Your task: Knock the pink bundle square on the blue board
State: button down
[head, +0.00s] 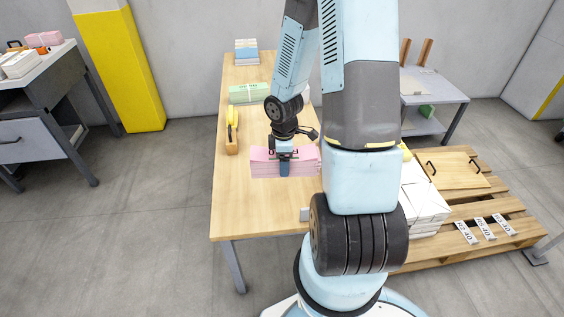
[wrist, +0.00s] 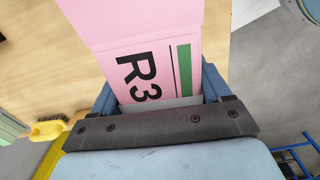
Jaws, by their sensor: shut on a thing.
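The pink bundle (head: 262,166) is in my gripper (head: 285,163) over the near half of the wooden table. The gripper is shut on it, with a finger across its near side. In the wrist view the bundle's pink top (wrist: 150,65) carries a label reading R3 with a green bar, between the blue fingers of my gripper (wrist: 157,92). I cannot tell whether the bundle touches the table. I cannot make out a blue board for certain; my arm hides part of the table's right side.
The table (head: 232,200) also holds a green bundle (head: 243,95), a yellow brush (head: 232,117) in a wooden holder and a blue-and-white stack (head: 246,55). A pallet (head: 510,220) with white bundles (head: 425,205) stands right. Bare tabletop lies near the front left.

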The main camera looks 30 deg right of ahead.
jog(key=w+d+f+n, duration=0.1)
jog(key=w+d+f, duration=0.3)
jog(key=w+d, duration=0.45)
jog(key=shift+s+d+f, duration=0.15)
jog(key=shift+d+f, duration=0.05)
jog(key=shift+f, duration=1.8)
jog(key=shift+s+d+f, duration=0.1)
jog(key=shift+d+f, duration=0.05)
jog(key=shift+f, duration=1.85)
jog(key=shift+s+d, duration=0.3)
jog(key=shift+d, duration=0.6)
jog(key=shift+s+d, duration=0.25)
jog(key=shift+d, duration=0.6)
jog(key=shift+a, duration=0.2)
jog(key=shift+w+a, duration=0.3)
jog(key=shift+a, duration=0.5)
jog(key=shift+w+a, duration=0.3)
jog(key=shift+a, duration=0.5)
